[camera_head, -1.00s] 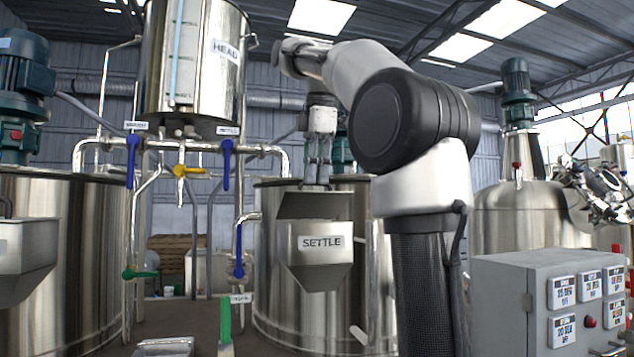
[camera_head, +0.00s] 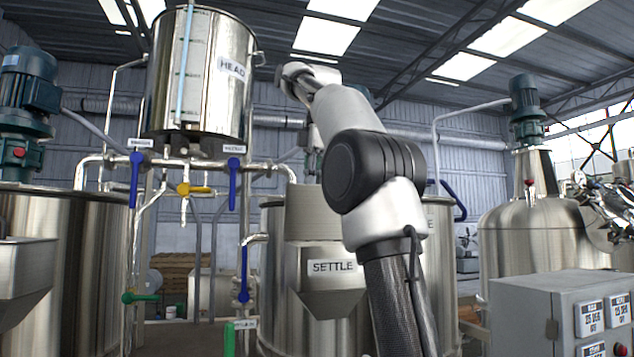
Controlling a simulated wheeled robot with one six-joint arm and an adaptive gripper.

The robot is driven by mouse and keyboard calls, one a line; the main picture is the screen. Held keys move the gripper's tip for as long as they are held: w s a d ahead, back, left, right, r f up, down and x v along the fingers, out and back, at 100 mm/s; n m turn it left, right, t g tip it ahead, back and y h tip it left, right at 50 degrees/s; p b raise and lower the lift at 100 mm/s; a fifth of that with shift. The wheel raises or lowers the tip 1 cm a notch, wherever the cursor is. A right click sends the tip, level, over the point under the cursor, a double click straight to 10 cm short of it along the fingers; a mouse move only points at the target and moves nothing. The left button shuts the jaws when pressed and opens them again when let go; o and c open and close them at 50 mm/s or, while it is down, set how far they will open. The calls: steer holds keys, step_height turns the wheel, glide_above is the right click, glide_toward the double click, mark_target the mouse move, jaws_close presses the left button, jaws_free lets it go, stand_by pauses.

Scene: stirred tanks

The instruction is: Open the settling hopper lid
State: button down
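The settling hopper (camera_head: 330,283) is a metal bin labelled SETTLE on the front of a steel tank, at the lower middle. Its lid (camera_head: 312,212) appears as a plain metal panel standing upright above the hopper's rear edge. My arm reaches up and over from the right, with its wrist coming down behind the lid. Part of my gripper (camera_head: 312,168) shows just above the lid's top edge. Its fingers are hidden behind the lid and my arm, so I cannot tell whether they touch it. My arm also covers the hopper's right side.
The HEAD tank (camera_head: 200,75) hangs at upper left, above pipes with blue valve handles (camera_head: 233,182) and a yellow valve (camera_head: 190,189). A large tank (camera_head: 65,270) stands at left. A grey control box (camera_head: 530,318) stands at lower right.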

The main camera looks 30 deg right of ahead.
steer(key=shift+w+f+g, duration=0.3)
steer(key=shift+w+f, duration=0.15)
steer(key=shift+f, duration=0.4)
steer(key=c, duration=1.6)
jaws_free()
steer(key=shift+o, duration=0.2)
steer(key=shift+w+d+f, duration=0.15)
steer(key=shift+w, duration=0.05)
steer(key=shift+s+r, duration=0.1)
steer(key=shift+r, duration=0.1)
steer(key=shift+s, duration=0.1)
